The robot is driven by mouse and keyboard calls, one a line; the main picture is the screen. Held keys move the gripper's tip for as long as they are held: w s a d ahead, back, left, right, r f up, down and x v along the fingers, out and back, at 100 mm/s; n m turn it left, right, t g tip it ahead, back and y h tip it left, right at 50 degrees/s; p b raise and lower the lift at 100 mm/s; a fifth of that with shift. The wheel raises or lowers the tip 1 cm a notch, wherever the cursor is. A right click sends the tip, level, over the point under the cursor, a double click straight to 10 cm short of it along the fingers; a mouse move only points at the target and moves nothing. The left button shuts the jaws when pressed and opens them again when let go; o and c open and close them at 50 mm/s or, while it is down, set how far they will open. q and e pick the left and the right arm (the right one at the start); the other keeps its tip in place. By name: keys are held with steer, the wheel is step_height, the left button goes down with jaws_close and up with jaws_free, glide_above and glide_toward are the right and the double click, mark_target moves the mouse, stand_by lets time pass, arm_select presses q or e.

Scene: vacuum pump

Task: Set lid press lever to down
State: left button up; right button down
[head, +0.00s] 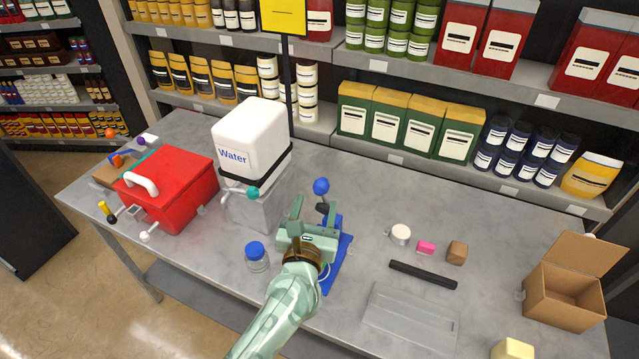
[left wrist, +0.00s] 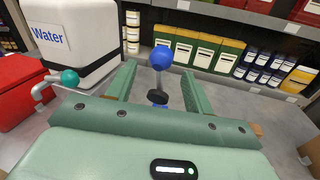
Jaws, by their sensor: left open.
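A lever with a blue ball knob (head: 320,186) rises from a device with a blue base (head: 336,266) on the grey table. I take it for the lid press lever; its knob is up. My left gripper (head: 313,211) is open in front of it and hides most of the device. In the left wrist view, the blue knob (left wrist: 163,56) and its thin grey rod stand between the two spread fingers (left wrist: 160,84), with a gap on each side. A dark round part sits lower on the rod. I see no contact. My right gripper is not in view.
Left of the lever stand a white water tank (head: 250,140) with a teal-knobbed tap (head: 252,193) and a red cooler (head: 170,190). A blue-capped jar (head: 257,257) is beside my left arm. Small items and a cardboard box (head: 565,295) lie right. Stocked shelves stand behind.

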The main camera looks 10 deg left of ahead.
mark_target(320, 193)
arm_select(q)
steer(key=w, duration=0.6)
steer(key=shift+d, duration=0.3)
steer(key=shift+w, duration=0.35)
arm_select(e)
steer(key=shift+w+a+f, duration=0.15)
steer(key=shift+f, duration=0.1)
